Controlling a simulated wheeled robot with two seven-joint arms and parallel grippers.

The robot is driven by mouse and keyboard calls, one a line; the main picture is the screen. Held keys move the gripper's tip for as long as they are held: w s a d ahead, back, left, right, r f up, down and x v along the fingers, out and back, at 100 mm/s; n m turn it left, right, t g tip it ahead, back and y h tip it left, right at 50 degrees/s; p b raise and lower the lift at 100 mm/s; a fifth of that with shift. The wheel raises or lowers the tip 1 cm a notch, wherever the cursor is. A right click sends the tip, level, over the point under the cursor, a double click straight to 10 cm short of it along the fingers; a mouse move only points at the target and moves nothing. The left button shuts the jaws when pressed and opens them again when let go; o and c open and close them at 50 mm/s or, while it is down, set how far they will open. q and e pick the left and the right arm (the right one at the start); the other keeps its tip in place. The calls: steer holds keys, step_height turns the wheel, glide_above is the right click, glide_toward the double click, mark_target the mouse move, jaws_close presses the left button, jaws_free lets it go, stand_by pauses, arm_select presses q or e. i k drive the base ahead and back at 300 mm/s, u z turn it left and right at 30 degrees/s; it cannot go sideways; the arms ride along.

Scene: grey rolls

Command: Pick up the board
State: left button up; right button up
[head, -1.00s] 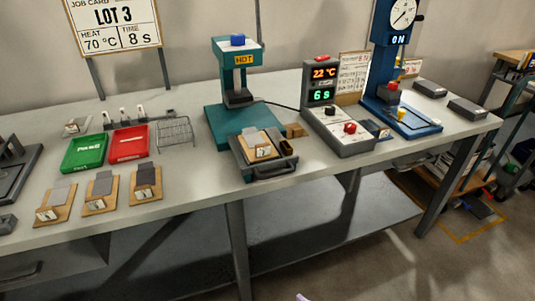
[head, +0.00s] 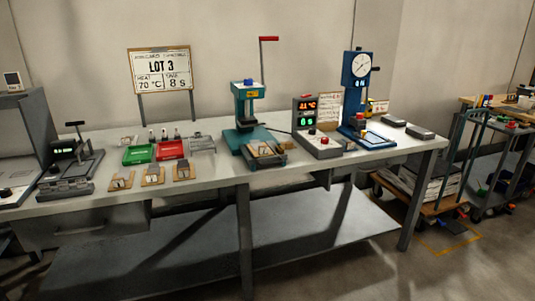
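Three tan boards with grey pieces and small white labels lie in a row near the front edge of the bench: a left one (head: 121,181), a middle one (head: 153,176) and a right one (head: 184,171). Another tan board (head: 264,149) sits in a dark tray (head: 267,160) in front of the teal press (head: 244,132). I cannot tell from the view alone which one the task names. Neither of my grippers shows in the head view.
Behind the boards are a green tray (head: 138,155), a red tray (head: 171,150) and a wire rack (head: 202,144). A control box (head: 322,147) and blue gauge press (head: 359,110) stand to the right. A dark machine (head: 70,175) stands left. The bench front (head: 225,180) has bare room.

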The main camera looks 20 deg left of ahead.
mark_target(259, 149)
steer(key=u, duration=0.7)
steer(key=i, duration=0.75)
steer(key=u, duration=0.65)
